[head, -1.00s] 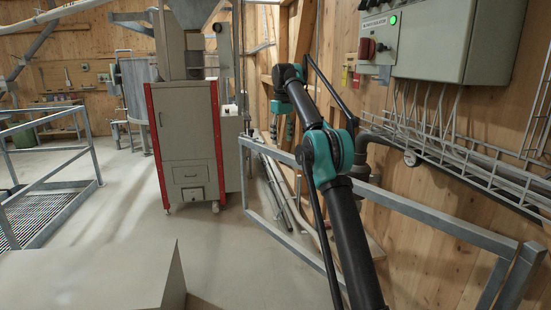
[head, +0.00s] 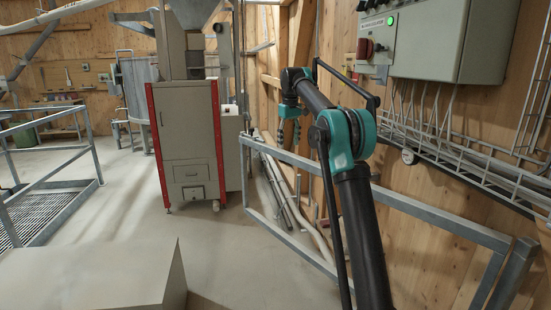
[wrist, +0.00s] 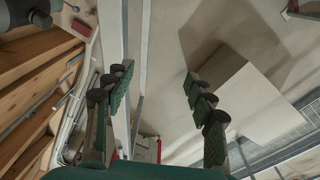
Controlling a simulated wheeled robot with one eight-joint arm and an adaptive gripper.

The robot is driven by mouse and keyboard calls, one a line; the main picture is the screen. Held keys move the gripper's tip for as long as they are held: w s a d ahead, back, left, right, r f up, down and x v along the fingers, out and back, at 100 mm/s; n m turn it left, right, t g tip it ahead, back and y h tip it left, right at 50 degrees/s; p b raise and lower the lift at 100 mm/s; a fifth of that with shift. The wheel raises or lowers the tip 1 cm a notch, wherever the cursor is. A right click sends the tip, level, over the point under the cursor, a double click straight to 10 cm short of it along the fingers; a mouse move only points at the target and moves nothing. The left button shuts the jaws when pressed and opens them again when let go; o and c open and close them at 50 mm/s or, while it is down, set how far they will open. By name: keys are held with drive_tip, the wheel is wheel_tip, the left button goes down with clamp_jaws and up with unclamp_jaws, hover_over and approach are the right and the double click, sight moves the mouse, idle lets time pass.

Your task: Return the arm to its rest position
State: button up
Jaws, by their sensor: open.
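My black and teal arm rises from the bottom right of the head view, bends at a teal elbow, and reaches back toward the wooden wall. My gripper (head: 289,132) hangs at its far end, pointing down, close to the wall posts and beyond the grey metal railing. In the wrist view my gripper (wrist: 158,95) shows its two green, ribbed fingers wide apart with nothing between them. The floor and the railing lie below it.
A grey control cabinet (head: 430,40) with a red switch and a lit green lamp hangs right of my arm. A wire cable tray (head: 460,160) runs beneath it. The railing (head: 440,222) crosses behind my arm. A red-edged machine (head: 187,140) stands left; open floor lies before it.

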drive_tip(key=s+d+f+m+t, duration=0.1)
drive_tip(key=s+d+f, duration=0.3)
drive_tip(key=s+f, duration=0.6)
drive_tip(key=s+d+f+m+t, duration=0.1)
drive_tip(key=s+d+f+m, duration=0.2)
drive_tip(key=s+f, duration=0.7)
drive_tip(key=s+d+f+m+t, duration=0.1)
drive_tip(key=s+d+f, duration=0.5)
drive_tip(key=s, duration=2.2)
wheel_tip(320, 180, down, 4)
drive_tip(key=shift+d+f+m+t, duration=0.2)
drive_tip(key=shift+d+m+t, duration=0.1)
drive_tip(key=shift+m, duration=0.6)
drive_tip(key=shift+c, duration=0.6)
